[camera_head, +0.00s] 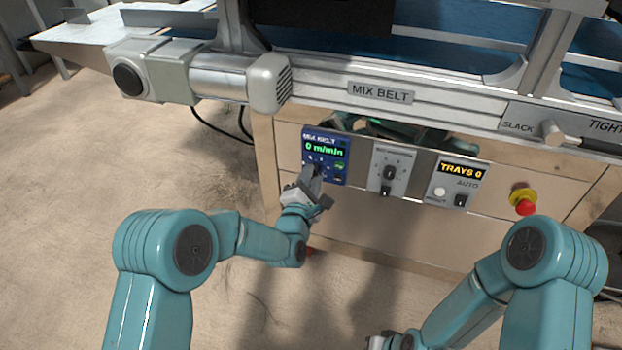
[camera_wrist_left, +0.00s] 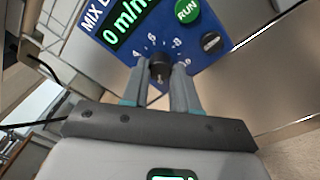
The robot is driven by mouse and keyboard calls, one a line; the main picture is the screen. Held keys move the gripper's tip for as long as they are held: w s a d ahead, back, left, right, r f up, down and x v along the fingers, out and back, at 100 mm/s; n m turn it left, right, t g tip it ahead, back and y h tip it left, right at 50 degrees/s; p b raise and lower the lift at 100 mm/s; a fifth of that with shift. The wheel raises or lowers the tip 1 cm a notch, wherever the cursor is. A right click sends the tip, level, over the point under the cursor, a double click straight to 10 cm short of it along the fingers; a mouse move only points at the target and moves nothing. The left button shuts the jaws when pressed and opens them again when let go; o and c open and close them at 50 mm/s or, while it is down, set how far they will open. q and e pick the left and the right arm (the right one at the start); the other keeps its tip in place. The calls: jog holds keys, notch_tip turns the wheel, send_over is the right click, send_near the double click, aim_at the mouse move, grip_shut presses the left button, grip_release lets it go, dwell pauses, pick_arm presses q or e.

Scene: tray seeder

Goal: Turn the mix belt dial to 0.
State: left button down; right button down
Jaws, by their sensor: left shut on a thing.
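The blue mix belt panel (camera_head: 339,170) is on the front of the machine, and its green display (camera_head: 324,149) reads 0 m/min. The black mix belt dial (camera_wrist_left: 159,68) sits below the display in the left wrist view, with numbers around it. My left gripper (camera_head: 313,172) is at the panel, and in the left wrist view its two fingers (camera_wrist_left: 160,82) are shut on the dial from both sides. The fingers hide part of the dial's scale. My right arm shows at the lower right, but its gripper jaws cannot be made out.
A green RUN button (camera_wrist_left: 187,11) and a dark knob (camera_wrist_left: 211,42) are close beside the dial. To the right are a grey switch panel (camera_head: 402,162), a TRAYS 0 panel (camera_head: 451,190) and a red stop button (camera_head: 525,207). The motor (camera_head: 190,75) juts out above.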

pick_arm(q)
jog(key=c, duration=0.9)
grip_release()
jog(key=shift+o, duration=0.2)
jog(key=p+v, duration=0.4)
jog(key=v, duration=1.2)
jog(key=shift+s, duration=0.25)
pick_arm(e)
jog(key=shift+g, duration=0.6)
jog(key=s+r, duration=0.3)
jog(key=r, duration=0.1)
jog(key=shift+a, duration=0.3)
pick_arm(q)
jog(key=shift+d, duration=0.1)
